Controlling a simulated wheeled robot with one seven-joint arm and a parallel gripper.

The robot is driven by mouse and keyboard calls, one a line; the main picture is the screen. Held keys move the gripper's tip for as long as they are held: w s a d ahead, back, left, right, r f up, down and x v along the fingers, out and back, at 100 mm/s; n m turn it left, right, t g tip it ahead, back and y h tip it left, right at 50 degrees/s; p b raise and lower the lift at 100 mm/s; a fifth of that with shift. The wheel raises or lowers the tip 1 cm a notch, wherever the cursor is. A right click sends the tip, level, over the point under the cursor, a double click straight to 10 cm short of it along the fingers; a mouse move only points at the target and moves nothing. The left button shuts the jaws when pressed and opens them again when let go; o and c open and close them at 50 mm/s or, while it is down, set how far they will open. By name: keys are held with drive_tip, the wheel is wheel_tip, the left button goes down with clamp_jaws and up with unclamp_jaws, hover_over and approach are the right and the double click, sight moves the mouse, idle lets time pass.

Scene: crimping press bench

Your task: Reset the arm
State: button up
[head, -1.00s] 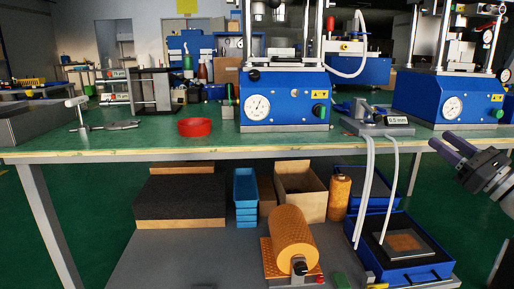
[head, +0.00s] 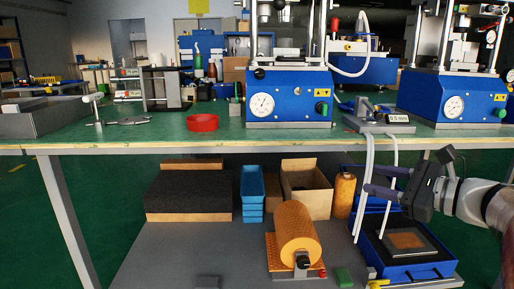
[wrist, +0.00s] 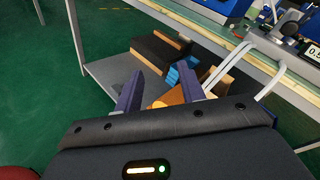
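My gripper (head: 376,181) is at the right of the head view, in front of the bench just below the table edge. Its two dark purple fingers point left and stand apart with nothing between them. In the wrist view the fingers (wrist: 160,92) are also spread and empty, with the lower shelf beyond them. My gripper overlaps the blue crate (head: 427,272) on the lower shelf in the head view, with no contact visible.
The green-topped bench (head: 130,140) carries blue presses (head: 287,98), a red ring-shaped dish (head: 202,122) and a small fixture (head: 378,120). White hoses (head: 367,185) hang close to my fingers. The lower shelf (head: 190,255) holds an orange roll (head: 297,232), blue trays (head: 250,195) and boxes.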

drive_tip(key=s+a+f+n+g+h, duration=0.2)
drive_tip(key=s+a+f+n+g, duration=0.3)
drive_tip(key=a, duration=0.4)
drive_tip(key=s+a+f+n+g+h, duration=0.2)
drive_tip(key=s+f+n+h, duration=0.7)
drive_tip(key=s+f+n, duration=0.55)
wheel_tip(320, 180, up, 14)
drive_tip(key=n+p, duration=0.2)
drive_tip(key=p, duration=1)
drive_tip(key=shift+s+d+f, duration=0.15)
drive_tip(key=shift+s+d, duration=0.1)
drive_tip(key=shift+s, duration=0.05)
drive_tip(key=shift+n, duration=0.25)
